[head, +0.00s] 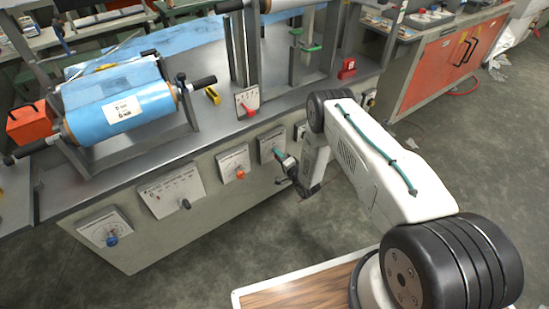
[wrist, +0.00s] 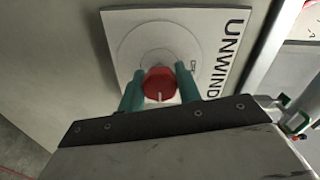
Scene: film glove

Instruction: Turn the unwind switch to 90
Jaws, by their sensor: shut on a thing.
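The unwind switch is a red knob (wrist: 159,86) on a white plate (wrist: 125,25) marked "UNWIND" in the wrist view. The knob has a pale pointer line that runs toward the bottom of the wrist picture. My gripper (wrist: 160,88) is shut on the red knob, with one teal finger on each side of it. In the head view my gripper (head: 280,157) reaches the front of the machine at the rightmost of several dial plates. The gripper and the wrist hide the knob there. The scale marks around the knob are too faint to read.
A blue film roll (head: 120,100) lies on top.

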